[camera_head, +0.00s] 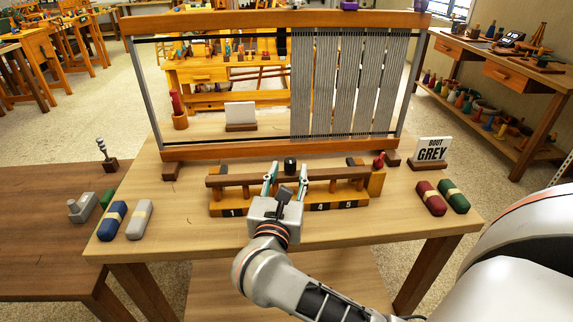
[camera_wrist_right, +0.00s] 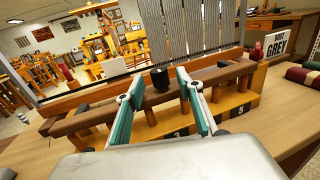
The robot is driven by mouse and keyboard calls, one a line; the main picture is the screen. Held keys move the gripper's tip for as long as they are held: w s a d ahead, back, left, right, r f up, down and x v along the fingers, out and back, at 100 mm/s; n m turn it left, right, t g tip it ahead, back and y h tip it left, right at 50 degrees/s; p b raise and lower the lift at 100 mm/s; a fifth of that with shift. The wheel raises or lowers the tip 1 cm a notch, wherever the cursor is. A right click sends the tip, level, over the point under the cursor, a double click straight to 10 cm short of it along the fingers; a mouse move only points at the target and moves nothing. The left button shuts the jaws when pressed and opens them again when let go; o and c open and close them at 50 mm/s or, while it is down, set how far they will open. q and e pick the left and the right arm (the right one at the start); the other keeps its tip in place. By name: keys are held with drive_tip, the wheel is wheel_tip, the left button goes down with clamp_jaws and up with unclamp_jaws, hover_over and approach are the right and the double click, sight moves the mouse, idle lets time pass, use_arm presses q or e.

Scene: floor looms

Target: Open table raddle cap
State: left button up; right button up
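The table raddle stands on the table in front of the loom, with a yellow numbered base (camera_head: 340,200) and a brown cap bar (camera_head: 335,174) lying along its top. A black knob (camera_head: 290,165) stands up from the middle of the cap; it also shows in the right wrist view (camera_wrist_right: 160,78). My right gripper (camera_head: 287,180) is open at the middle of the raddle. Its teal fingers are spread, and in the right wrist view the knob appears between the fingertips (camera_wrist_right: 159,84). I cannot tell whether they touch the cap. My left gripper is out of view.
The loom frame (camera_head: 220,153) with grey warp rises behind the raddle. A red peg (camera_head: 379,160) stands at the raddle's right end. A "BOUT GREY" sign (camera_head: 432,150) and two yarn bundles (camera_head: 430,198) are right; blue and grey bundles (camera_head: 139,219) are left.

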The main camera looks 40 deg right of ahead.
sight(290, 168)
drive_tip(key=shift+x, duration=1.95)
